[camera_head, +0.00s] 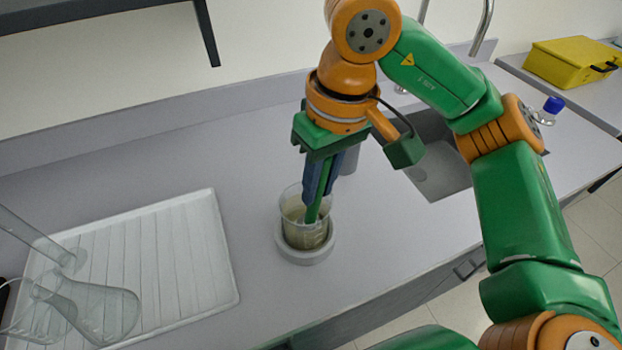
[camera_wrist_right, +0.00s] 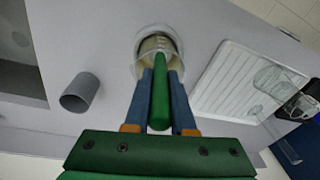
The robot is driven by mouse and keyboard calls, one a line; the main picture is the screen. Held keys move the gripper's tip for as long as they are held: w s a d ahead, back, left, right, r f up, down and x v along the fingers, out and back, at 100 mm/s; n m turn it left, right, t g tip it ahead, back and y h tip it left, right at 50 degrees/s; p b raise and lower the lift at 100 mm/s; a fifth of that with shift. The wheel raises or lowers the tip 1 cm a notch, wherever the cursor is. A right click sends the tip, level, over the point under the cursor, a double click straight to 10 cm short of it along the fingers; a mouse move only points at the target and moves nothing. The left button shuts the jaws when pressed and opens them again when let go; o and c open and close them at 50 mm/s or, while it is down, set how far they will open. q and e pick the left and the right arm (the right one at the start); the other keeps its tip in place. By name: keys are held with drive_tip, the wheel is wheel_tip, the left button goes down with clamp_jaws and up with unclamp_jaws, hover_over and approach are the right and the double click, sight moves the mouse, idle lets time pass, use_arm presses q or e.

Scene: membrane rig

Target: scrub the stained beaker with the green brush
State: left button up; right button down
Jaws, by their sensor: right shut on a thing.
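The stained beaker (camera_head: 292,232) stands upright in a round grey holder (camera_head: 308,256) on the counter, with a brownish film on its glass. My right gripper (camera_head: 318,188) is above it, pointing down, and is shut on the green brush (camera_head: 313,211). The brush's lower end is inside the beaker's mouth; its tip is hard to make out. In the right wrist view the green brush (camera_wrist_right: 160,98) lies between the two blue fingers and points into the beaker (camera_wrist_right: 153,45). My left gripper is not in view.
A white ribbed drying tray (camera_head: 205,262) with clear glassware (camera_head: 105,308) lies at the left. A grey cylinder (camera_wrist_right: 80,93) stands near the beaker. A sink (camera_head: 440,172), a blue-capped bottle (camera_head: 550,108) and a yellow case (camera_head: 570,62) are to the right.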

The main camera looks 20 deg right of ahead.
drive_tip(key=shift+w+d, duration=0.15)
drive_tip(key=shift+d, duration=0.25)
drive_tip(key=shift+w+d+p, duration=0.3)
drive_tip(key=shift+w+p, duration=0.05)
drive_tip(key=shift+w, duration=0.15)
drive_tip(key=shift+w+a+p, duration=0.15)
drive_tip(key=shift+w+a, duration=0.05)
drive_tip(key=shift+a, duration=0.35)
drive_tip(key=shift+w+a+p, duration=0.15)
drive_tip(key=shift+a, duration=0.35)
drive_tip(key=shift+s+d+r, duration=0.15)
drive_tip(key=shift+s+d, duration=0.25)
drive_tip(key=shift+d, duration=0.05)
drive_tip(key=shift+w+a, duration=0.1)
